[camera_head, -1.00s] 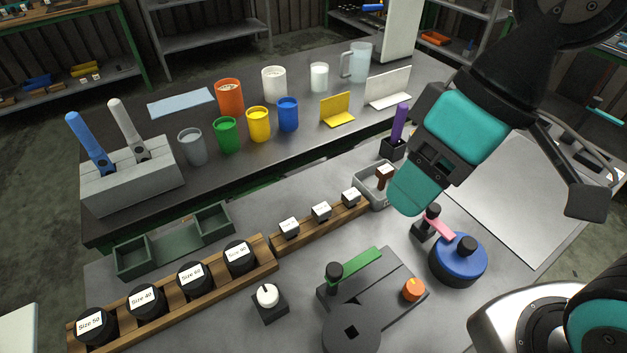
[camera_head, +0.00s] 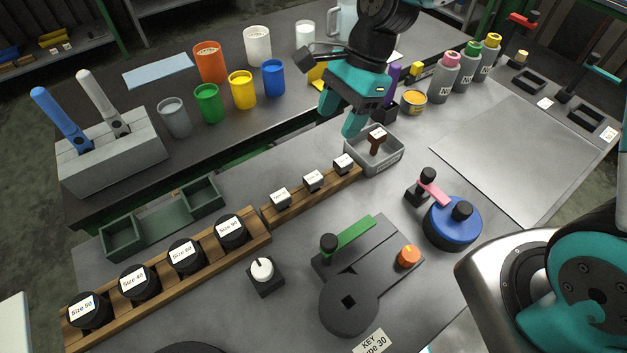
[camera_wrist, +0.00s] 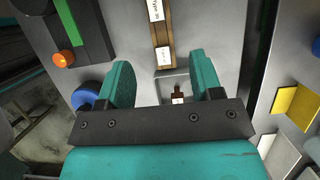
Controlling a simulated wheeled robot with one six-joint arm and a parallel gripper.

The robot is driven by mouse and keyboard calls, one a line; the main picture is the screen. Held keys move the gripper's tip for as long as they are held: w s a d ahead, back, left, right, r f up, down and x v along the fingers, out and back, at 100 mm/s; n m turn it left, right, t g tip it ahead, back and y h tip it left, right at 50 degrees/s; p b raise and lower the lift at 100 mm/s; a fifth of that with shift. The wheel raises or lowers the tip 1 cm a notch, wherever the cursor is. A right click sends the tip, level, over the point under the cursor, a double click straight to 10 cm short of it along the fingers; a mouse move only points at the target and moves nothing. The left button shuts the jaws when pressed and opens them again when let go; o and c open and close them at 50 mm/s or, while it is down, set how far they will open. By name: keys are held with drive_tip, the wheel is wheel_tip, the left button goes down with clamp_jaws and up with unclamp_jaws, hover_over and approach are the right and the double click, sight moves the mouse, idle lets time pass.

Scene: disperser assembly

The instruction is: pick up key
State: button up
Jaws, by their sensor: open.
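The key appears to be the small brown T-shaped piece (camera_head: 377,141) standing in a shallow grey tray (camera_head: 388,163). In the wrist view the brown piece (camera_wrist: 178,90) shows between my fingers, nearer the right one, its lower part close to the gripper's dark bar. My gripper (camera_head: 340,114) is open and empty, above and just left of the tray in the head view. Its teal fingers also show spread apart in the wrist view (camera_wrist: 160,64). They do not appear to touch the key.
A wooden rack with small labelled blocks (camera_head: 313,180) ends beside the tray. A blue round device (camera_head: 452,222) lies to the right. The grey sheet (camera_head: 505,150) is clear.

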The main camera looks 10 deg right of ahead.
approach(314, 177)
drive_tip(key=x, duration=0.3)
drive_tip(key=p+x, duration=0.1)
drive_tip(key=x, duration=0.1)
drive_tip(key=shift+w+d+f, duration=0.1)
drive_tip(key=shift+w+f, duration=0.05)
drive_tip(key=shift+w, duration=0.15)
drive_tip(key=shift+s+p+x, duration=0.2)
drive_tip(key=shift+p+x, duration=0.5)
drive_tip(key=shift+x, duration=2)
clamp_jaws()
